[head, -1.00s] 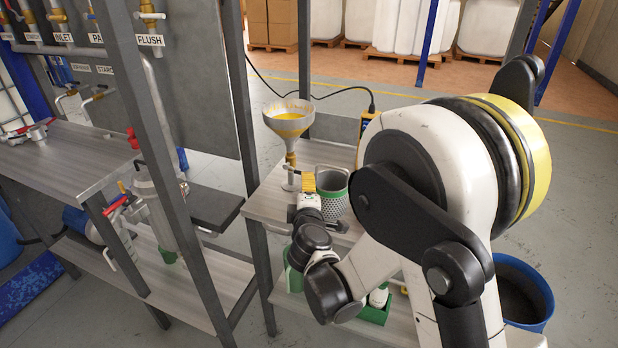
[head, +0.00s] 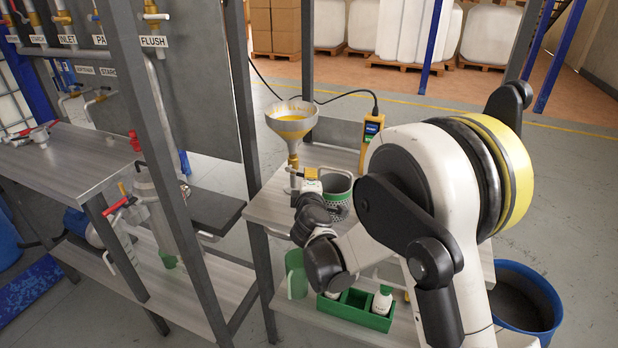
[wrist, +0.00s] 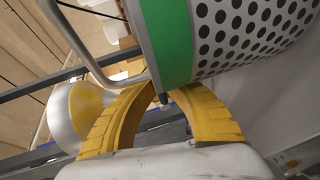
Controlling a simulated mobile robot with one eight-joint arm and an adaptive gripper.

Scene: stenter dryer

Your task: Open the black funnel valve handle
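The funnel (head: 291,124) is pale metal with yellow inside and stands upright on its stem above the shelf in the head view. The brass-coloured valve (head: 293,166) is just below it. A black valve handle cannot be made out clearly. My gripper (head: 309,174) is low beside the valve, right of the stem, next to the perforated cup. In the wrist view, my gripper's yellow fingers (wrist: 163,92) curve towards each other with a small dark piece between the tips. Whether they grip it cannot be told. The funnel (wrist: 85,108) lies left of them.
The perforated cup with a green band (wrist: 220,40) is very close to my fingers. A yellow handheld device (head: 371,135) with a black cable stands behind. A green tray with bottles (head: 357,316) is on the lower shelf. A grey upright post (head: 247,120) stands left of the funnel.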

